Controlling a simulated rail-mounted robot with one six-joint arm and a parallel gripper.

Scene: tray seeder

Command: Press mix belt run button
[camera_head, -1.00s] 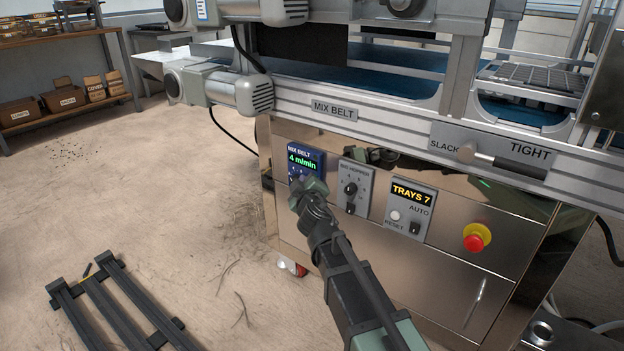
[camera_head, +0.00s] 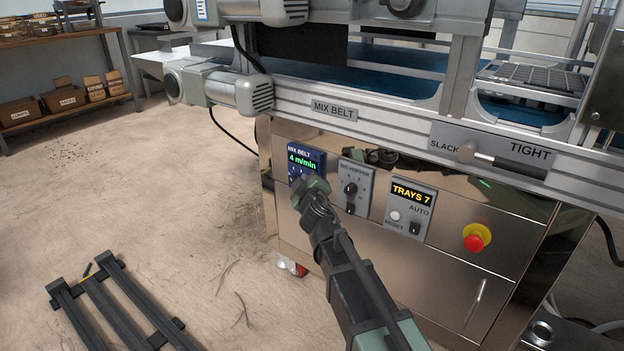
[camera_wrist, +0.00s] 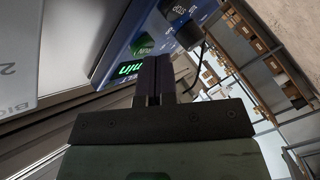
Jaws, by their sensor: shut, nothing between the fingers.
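The blue mix belt panel (camera_head: 307,157) is on the machine's steel front, with a green "4 m/min" display. In the wrist view, the panel (camera_wrist: 118,57) shows tilted, with a round green button (camera_wrist: 143,45) and a dark knob (camera_wrist: 189,36) beside it. The green display partly shows behind my fingers. My gripper (camera_head: 300,186) is at the panel's lower part and hides much of its controls in the head view. Its fingers (camera_wrist: 153,62) are shut and empty, with their tips close to the green button. I cannot tell whether they touch it.
To the right of the panel are the big hopper panel (camera_head: 352,188), the trays panel (camera_head: 409,209) and a red emergency stop (camera_head: 475,241). The machine's rail (camera_head: 400,130) juts out above. Dark rails (camera_head: 105,300) lie on the floor at lower left.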

